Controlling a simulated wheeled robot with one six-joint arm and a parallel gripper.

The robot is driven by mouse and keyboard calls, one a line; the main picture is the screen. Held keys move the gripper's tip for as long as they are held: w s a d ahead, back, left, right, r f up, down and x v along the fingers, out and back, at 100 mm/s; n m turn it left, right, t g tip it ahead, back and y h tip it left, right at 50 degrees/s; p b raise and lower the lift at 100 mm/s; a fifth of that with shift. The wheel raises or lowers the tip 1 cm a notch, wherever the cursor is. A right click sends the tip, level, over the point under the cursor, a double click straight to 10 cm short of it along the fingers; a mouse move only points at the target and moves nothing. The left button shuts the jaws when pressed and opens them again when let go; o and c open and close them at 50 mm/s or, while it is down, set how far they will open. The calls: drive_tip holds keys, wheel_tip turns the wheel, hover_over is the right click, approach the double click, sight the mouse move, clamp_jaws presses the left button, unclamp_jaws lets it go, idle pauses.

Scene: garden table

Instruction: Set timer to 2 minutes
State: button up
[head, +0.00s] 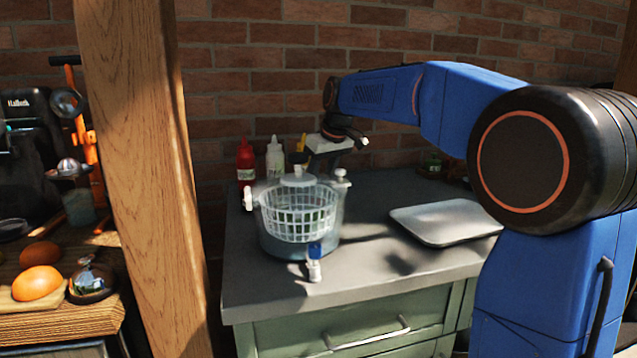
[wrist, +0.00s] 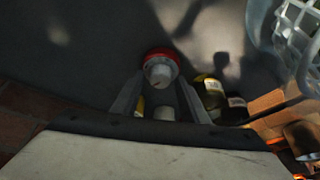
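No timer with a readable dial shows. In the wrist view a small round thing with a red rim and a white knob (wrist: 160,70) stands on the dark counter; it may be the timer. My gripper (wrist: 160,82) has its two fingers apart, with this thing at their tips; I cannot tell whether they touch it. In the head view my gripper (head: 338,145) points down behind the strainer bowl, its fingertips hard to make out, and the red-rimmed thing is not visible there.
A white strainer basket (head: 298,212) in a clear bowl stands left on the counter, with a blue-and-white item (head: 314,264) before it. A red bottle (head: 245,165) and a white bottle (head: 275,160) stand behind. A pale tray (head: 445,220) lies right. A wooden post (head: 140,170) rises left.

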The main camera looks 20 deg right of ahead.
drive_tip(key=c, duration=0.7)
drive_tip(key=shift+m, duration=0.3)
idle(0.7)
drive_tip(key=o, duration=1)
drive_tip(key=shift+r, duration=0.1)
drive_tip(key=v, duration=1.7)
drive_tip(key=shift+a+r, duration=0.15)
